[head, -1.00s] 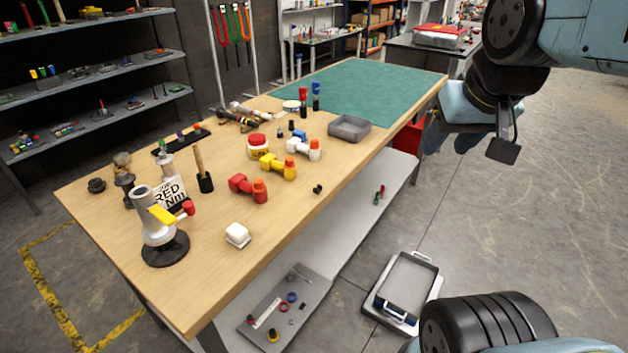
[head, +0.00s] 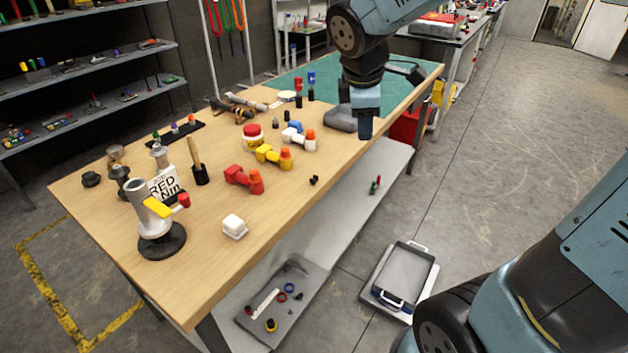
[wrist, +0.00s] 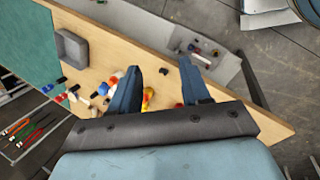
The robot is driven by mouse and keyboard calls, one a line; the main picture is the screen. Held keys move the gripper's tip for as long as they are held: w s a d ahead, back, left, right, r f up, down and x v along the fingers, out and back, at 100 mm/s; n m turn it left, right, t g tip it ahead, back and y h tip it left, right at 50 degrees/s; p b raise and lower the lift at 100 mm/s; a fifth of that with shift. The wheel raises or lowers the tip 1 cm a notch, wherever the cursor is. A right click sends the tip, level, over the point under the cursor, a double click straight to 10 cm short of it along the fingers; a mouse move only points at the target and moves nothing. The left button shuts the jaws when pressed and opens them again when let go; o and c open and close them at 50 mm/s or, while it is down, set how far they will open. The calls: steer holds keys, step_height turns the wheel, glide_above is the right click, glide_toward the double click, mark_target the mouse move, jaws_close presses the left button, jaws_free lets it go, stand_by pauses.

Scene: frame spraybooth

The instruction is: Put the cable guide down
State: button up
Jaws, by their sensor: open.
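My gripper (head: 366,122) hangs over the table's right side in the head view, near the grey tray. In the wrist view its two blue fingers (wrist: 160,73) are spread apart with nothing held between them. A small black two-lobed piece (head: 314,180) lies on the wooden tabletop near its front right edge; it may be the cable guide, but it is too small to be sure. A small dark spot (wrist: 163,71) shows on the table between the fingertips in the wrist view, apart from both fingers.
The wooden table (head: 215,278) carries red, yellow and white fittings, a grey stand (head: 160,240) and a white block (head: 234,226). The grey tray (head: 341,118) is partly behind my arm. A lower shelf (head: 335,200) and a floor tray (head: 405,277) lie to the right.

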steer(key=w+a+f+n, duration=0.6)
steer(key=a+f+n, duration=0.3)
steer(key=a+n, duration=0.3)
glide_above(314, 178)
steer(key=s+a, duration=0.1)
steer(key=s, duration=0.1)
steer(key=shift+h, duration=0.4)
step_height(314, 178, down, 8)
steer(key=shift+f, duration=0.15)
steer(key=shift+a+x, duration=0.15)
steer(key=shift+x, duration=1.15)
steer(key=shift+a+x, duration=0.15)
steer(key=shift+x, duration=1.2)
steer(key=shift+w, duration=0.1)
jaws_close()
